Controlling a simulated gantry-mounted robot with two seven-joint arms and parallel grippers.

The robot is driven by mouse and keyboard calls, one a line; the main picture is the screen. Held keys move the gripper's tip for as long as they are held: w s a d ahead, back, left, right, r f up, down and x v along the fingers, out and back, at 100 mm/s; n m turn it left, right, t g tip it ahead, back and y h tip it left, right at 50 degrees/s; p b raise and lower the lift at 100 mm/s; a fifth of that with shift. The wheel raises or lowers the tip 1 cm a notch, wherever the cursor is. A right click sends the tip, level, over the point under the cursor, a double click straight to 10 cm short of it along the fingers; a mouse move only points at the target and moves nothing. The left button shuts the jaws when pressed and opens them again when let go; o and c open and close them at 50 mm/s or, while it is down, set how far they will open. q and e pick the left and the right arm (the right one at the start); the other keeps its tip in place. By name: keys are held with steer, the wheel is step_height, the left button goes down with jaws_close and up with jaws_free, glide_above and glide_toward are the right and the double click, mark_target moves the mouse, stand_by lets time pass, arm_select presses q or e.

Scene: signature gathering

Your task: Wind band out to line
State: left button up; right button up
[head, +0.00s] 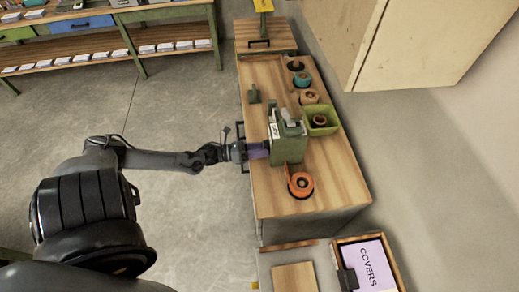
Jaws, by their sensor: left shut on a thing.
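A green box-shaped device (288,146) stands on the wooden bench top, with grey and white parts on its top. My left gripper (246,151) reaches in from the left at the bench's left edge. It is shut on a purple piece (258,150) at the left side of the green device. The picture is too small to tell whether this piece is the band or how it joins the device. An orange roll (300,185) lies just in front of the device, with a strip standing up beside it. No line can be made out. My right gripper is not in view.
On the bench (334,178) are a green bin (320,120) with a brown roll, a tan roll (309,97), a teal roll (302,79) and a small green block (254,95). A pale cabinet (420,40) overhangs at right. A COVERS tray (370,266) sits in front.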

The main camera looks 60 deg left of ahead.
arm_select(q)
steer(key=shift+m, duration=0.6)
steer(key=o, duration=1)
steer(key=shift+s+a, duration=0.15)
steer(key=shift+s, duration=0.1)
steer(key=v, duration=1)
